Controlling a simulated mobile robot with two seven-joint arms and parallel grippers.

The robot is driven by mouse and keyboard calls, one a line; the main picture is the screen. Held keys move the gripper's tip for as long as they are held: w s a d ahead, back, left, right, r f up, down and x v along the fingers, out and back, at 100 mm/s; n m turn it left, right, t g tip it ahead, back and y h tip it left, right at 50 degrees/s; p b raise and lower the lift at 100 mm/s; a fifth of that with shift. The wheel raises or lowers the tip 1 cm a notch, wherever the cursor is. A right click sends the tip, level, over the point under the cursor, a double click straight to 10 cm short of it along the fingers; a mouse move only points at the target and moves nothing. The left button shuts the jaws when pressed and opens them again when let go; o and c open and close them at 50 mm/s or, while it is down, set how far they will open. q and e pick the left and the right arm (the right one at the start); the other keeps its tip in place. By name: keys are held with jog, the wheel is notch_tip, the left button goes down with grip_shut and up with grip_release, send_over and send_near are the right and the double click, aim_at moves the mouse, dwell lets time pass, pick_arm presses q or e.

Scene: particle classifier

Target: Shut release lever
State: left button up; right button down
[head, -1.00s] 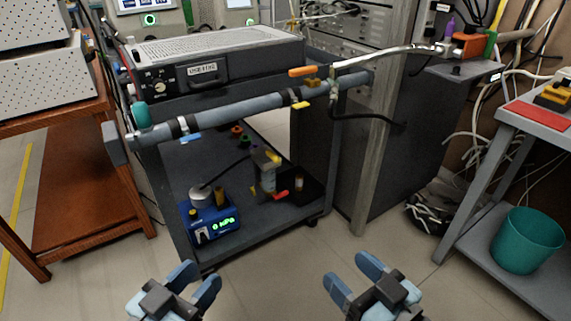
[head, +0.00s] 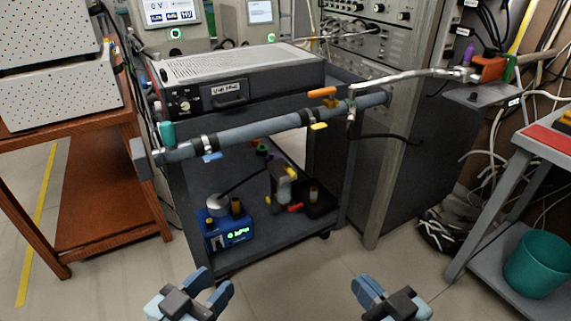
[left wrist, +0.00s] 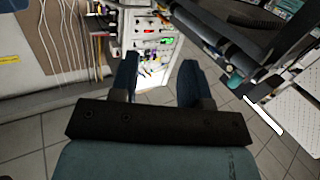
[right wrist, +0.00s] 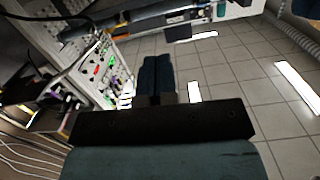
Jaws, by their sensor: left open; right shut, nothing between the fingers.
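A grey-blue pipe (head: 262,132) runs along the front of a dark cart and carries several small coloured levers. An orange lever (head: 322,92) lies roughly level on top of the pipe's right part. A yellow lever (head: 318,126) sits just below it, and a blue lever (head: 212,157) is under the left end. I cannot tell which is the release lever. My left gripper (head: 210,287) is open and empty, low in front of the cart; its fingers are apart in the left wrist view (left wrist: 158,80). My right gripper (head: 370,287) is shut and empty; its fingers meet in the right wrist view (right wrist: 156,78). Both are away from the levers.
A blue gauge box (head: 228,230) and a red-handled valve (head: 294,207) are on the cart's lower shelf. A wooden table (head: 120,205) stands left. A grey shelf (head: 500,240) with a teal bucket (head: 536,262) stands right. The floor before the cart is clear.

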pick_arm(q)
jog(key=s+a+r+n+g+y+p, duration=0.1)
jog(key=r+p, duration=0.8)
jog(key=p, duration=1.4)
jog(key=s+a+r+n+g+y+p, duration=0.2)
jog(key=r+p, duration=0.7)
jog(key=p, duration=1.4)
jog(key=s+a+g+y, duration=0.1)
jog(key=s+a+y, duration=0.1)
jog(key=s+a, duration=0.1)
jog(key=shift+s+a+y, duration=0.2)
jog(key=shift+a+y, duration=0.2)
jog(key=shift+a, duration=0.5)
pick_arm(e)
jog(key=s+d+r+m+g+h, duration=0.1)
jog(key=s+d+r+g+h, duration=0.1)
jog(key=r, duration=0.7)
jog(key=s+d+r+m+g+h, duration=0.2)
jog(key=d+r, duration=0.4)
jog(key=r, duration=0.3)
jog(key=shift+s+h, duration=0.9)
jog(key=shift+s, duration=0.3)
pick_arm(q)
jog(key=shift+w+r, duration=0.1)
pick_arm(e)
jog(key=shift+w+a+r, duration=0.1)
